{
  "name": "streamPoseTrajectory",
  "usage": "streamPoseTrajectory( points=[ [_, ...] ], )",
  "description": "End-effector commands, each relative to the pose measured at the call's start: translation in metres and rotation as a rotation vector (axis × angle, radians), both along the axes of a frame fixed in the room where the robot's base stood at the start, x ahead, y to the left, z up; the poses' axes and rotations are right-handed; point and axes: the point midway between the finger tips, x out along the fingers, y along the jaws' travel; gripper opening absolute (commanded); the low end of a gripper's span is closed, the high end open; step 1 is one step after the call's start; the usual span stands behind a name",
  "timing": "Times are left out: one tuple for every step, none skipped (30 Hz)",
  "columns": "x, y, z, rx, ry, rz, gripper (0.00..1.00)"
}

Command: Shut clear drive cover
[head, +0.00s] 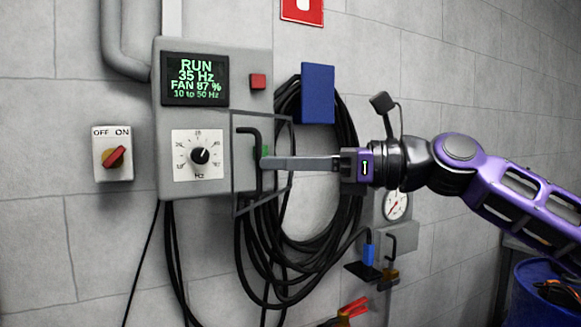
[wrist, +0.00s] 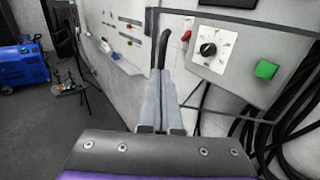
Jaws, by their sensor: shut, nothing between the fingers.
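The clear drive cover (head: 237,190) is a see-through panel with a dark frame, standing swung out from the grey drive box (head: 215,60). Its frame also shows in the wrist view (wrist: 240,21). A black hooked handle (head: 250,131) is on the cover, and it shows in the wrist view (wrist: 163,50) just beyond my fingertips. My gripper (head: 264,163) is shut and empty, its long grey fingers reaching left to the handle. In the wrist view the fingers (wrist: 160,84) overlap the handle's lower part; I cannot tell whether they touch it.
The drive box carries a lit display (head: 195,78), a Hz dial (head: 200,156), a red button (head: 258,81) and a green button (wrist: 266,69). Black cable coils (head: 345,130) hang behind my fingers. A red OFF/ON switch (head: 114,157) is at left. Open floor (wrist: 45,125) shows left in the wrist view.

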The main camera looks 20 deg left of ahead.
Motion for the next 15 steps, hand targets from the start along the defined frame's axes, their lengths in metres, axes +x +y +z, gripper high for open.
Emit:
streamPoseTrajectory(
  points=[
    [-0.003, 0.005, -0.004, -0.007, -0.004, -0.022, 0.00],
    [-0.004, 0.008, -0.005, -0.007, -0.005, -0.037, 0.00],
    [-0.006, 0.013, -0.005, -0.007, -0.005, -0.057, 0.00],
    [-0.007, 0.017, -0.006, -0.008, -0.006, -0.074, 0.00],
    [-0.009, 0.021, -0.006, -0.009, -0.007, -0.091, 0.00],
    [-0.011, 0.027, -0.006, -0.009, -0.008, -0.115, 0.00],
    [-0.012, 0.031, -0.006, -0.009, -0.008, -0.136, 0.00],
    [-0.013, 0.036, -0.006, -0.009, -0.007, -0.156, 0.00],
    [-0.015, 0.042, -0.006, -0.010, -0.008, -0.183, 0.00],
    [-0.016, 0.047, -0.006, -0.010, -0.007, -0.202, 0.00],
    [-0.017, 0.052, -0.006, -0.010, -0.007, -0.222, 0.00],
    [-0.018, 0.058, -0.006, -0.010, -0.008, -0.250, 0.00],
    [-0.019, 0.063, -0.005, -0.009, -0.008, -0.270, 0.00],
    [-0.020, 0.067, -0.005, -0.009, -0.008, -0.290, 0.00],
    [-0.020, 0.074, -0.005, -0.008, -0.008, -0.316, 0.00]
  ],
)
